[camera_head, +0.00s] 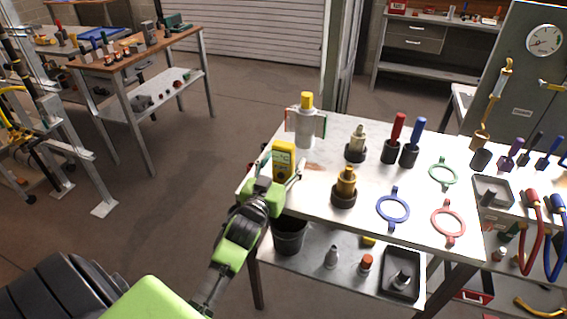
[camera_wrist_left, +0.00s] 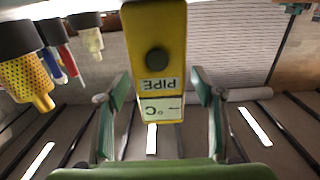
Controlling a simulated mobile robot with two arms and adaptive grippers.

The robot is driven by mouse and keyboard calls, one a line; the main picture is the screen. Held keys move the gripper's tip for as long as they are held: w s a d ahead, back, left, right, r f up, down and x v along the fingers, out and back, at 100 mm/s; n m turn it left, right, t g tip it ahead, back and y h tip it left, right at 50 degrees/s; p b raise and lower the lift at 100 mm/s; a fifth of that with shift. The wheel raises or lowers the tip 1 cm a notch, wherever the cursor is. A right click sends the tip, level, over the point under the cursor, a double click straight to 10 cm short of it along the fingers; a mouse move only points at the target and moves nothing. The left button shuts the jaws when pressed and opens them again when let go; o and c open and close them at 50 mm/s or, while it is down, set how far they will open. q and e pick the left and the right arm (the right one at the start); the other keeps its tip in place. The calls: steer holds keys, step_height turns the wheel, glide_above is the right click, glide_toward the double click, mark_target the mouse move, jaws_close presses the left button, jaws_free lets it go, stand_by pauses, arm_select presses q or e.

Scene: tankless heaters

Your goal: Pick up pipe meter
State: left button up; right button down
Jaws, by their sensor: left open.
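The pipe meter (camera_head: 284,158) is a yellow upright box at the near left edge of the metal table. In the left wrist view the pipe meter (camera_wrist_left: 157,60) shows a dark round knob and an upside-down "PIPE" label. My left gripper (camera_head: 281,172) is at the meter, its green fingers open on either side of it. In the left wrist view gaps show between the meter and both fingers of the left gripper (camera_wrist_left: 160,95). My right gripper is not in view.
A brass fitting on a dark base (camera_head: 345,185) stands right of the meter. A white canister with a yellow cap (camera_head: 306,125) stands behind it. Blue (camera_head: 393,208), red and green rings lie on the table (camera_head: 320,205). A dark bucket (camera_head: 289,238) sits below.

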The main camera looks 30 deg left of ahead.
arm_select(q)
steer(key=shift+w+a, duration=0.1)
steer(key=shift+w, duration=0.15)
steer(key=c, duration=1.4)
steer(key=shift+r, duration=0.1)
steer(key=shift+c, duration=0.5)
steer(key=shift+r, duration=0.1)
